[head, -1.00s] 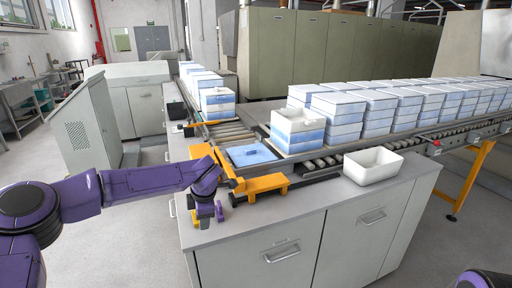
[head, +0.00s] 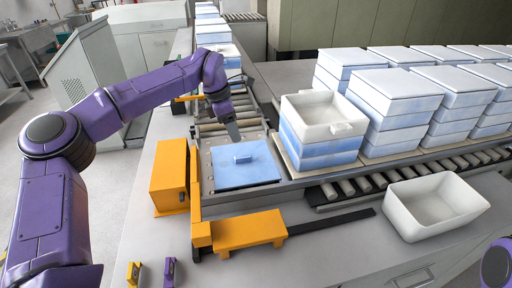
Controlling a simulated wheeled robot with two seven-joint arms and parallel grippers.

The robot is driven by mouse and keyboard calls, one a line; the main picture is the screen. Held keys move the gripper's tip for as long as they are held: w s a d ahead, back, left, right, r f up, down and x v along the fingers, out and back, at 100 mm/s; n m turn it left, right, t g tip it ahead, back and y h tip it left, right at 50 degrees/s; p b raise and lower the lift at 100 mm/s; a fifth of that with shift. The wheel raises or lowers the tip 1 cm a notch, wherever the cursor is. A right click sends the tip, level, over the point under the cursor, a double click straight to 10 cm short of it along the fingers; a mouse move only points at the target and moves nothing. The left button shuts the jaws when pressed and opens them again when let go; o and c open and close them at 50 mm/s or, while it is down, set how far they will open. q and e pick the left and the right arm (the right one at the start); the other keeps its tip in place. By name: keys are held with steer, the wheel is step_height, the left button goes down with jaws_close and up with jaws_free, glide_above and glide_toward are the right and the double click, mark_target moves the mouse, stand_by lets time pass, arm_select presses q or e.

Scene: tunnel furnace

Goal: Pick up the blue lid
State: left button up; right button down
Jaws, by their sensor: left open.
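The blue lid (head: 246,168) is a flat light-blue square with a small raised grip block on top. It lies on a metal plate at the near end of the roller track, framed by orange parts. My left gripper (head: 234,135) is open and points down just behind the lid's far edge, above the plate and rollers. It looks empty, and I cannot tell whether its fingertips touch anything. My right gripper is not in view; only a purple piece of my right arm shows at the lower right corner.
An open white box on blue ones (head: 322,118) stands right of the lid, with more stacks behind. An empty white bin (head: 435,205) sits at the right. Orange blocks (head: 248,231) border the lid in front and at left. Small yellow and purple pieces (head: 169,271) stand at the front.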

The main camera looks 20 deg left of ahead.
mark_target(243, 156)
arm_select(q)
steer(key=f, duration=0.1)
steer(key=s+f+p, duration=0.1)
steer(key=d+f, duration=0.1)
steer(key=f, duration=0.1)
steer(key=shift+s+d+p, duration=0.1)
steer(key=shift+s+p, duration=0.05)
steer(key=shift+p, duration=0.15)
steer(key=shift+p+x, duration=0.55)
steer(key=shift+x, duration=0.2)
steer(key=f, duration=0.1)
steer(key=w+f, duration=0.1)
steer(key=f, duration=0.1)
steer(key=w+f, duration=0.1)
steer(key=shift+w+d+f+p, duration=0.2)
steer(key=shift+f+p, duration=0.1)
steer(key=shift+p, duration=0.1)
steer(key=shift+s+r, duration=0.25)
steer(key=shift+s, duration=0.2)
steer(key=c, duration=0.5)
steer(key=shift+w, duration=0.15)
jaws_close()
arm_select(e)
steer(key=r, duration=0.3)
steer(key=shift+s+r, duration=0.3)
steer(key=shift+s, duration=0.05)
